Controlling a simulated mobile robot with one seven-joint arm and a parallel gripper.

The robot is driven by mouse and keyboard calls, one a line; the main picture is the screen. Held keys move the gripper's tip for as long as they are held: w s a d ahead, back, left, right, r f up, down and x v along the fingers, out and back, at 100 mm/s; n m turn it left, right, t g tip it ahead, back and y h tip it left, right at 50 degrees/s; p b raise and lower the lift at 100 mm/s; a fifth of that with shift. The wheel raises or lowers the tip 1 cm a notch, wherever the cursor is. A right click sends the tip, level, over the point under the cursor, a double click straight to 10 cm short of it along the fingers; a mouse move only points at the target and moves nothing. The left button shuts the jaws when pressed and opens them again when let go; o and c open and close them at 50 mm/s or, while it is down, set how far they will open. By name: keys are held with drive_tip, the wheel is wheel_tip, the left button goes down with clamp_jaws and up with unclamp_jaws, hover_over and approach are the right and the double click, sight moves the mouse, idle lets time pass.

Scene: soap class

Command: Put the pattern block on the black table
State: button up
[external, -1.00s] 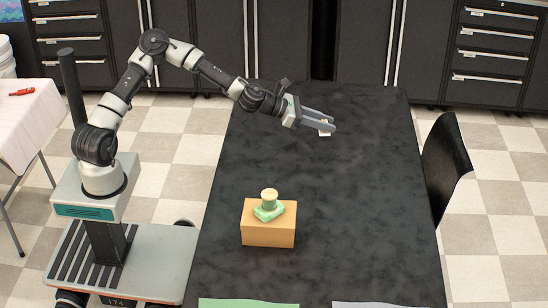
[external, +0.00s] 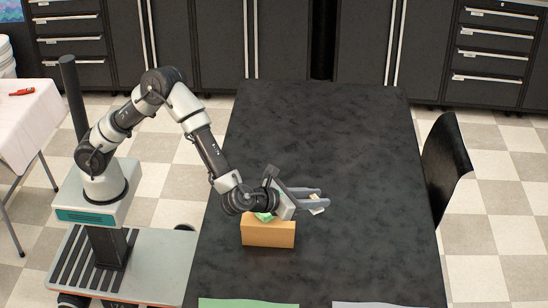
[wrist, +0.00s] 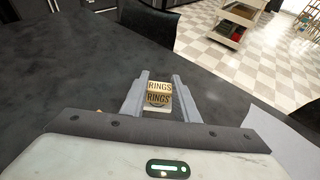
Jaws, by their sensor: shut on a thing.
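My gripper (external: 322,199) is over the black table (external: 350,130), just right of and above a wooden box. Its fingers are shut on a small tan block (wrist: 159,94) with the word "RINGS" printed on its faces. I take this to be the pattern block. In the external view only a pale bit of the block (external: 317,209) shows between the fingers. I cannot tell its exact height above the table. The wrist view shows the gripper (wrist: 160,78) with a finger on each side of the block.
The wooden box (external: 268,234) stands on the table with a green soap-like piece (external: 264,217) on top, mostly hidden by my wrist. A green sheet (external: 248,303) and a grey sheet (external: 375,304) lie at the near edge. The table's middle and far parts are clear.

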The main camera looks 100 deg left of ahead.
drive_tip(key=s+d+r+n+g+y, duration=0.2)
drive_tip(key=s+d+r, duration=0.3)
drive_tip(key=s+d, duration=0.7)
drive_tip(key=b, duration=0.2)
hover_over(271, 278)
wheel_tip(271, 278, down, 17)
drive_tip(key=shift+r, duration=0.15)
drive_tip(key=shift+f+b, duration=0.4)
drive_tip(key=shift+f, duration=1.9)
drive_tip(key=shift+f, duration=0.1)
drive_tip(key=shift+f, duration=0.15)
drive_tip(key=o, duration=1)
drive_tip(key=shift+r, duration=0.2)
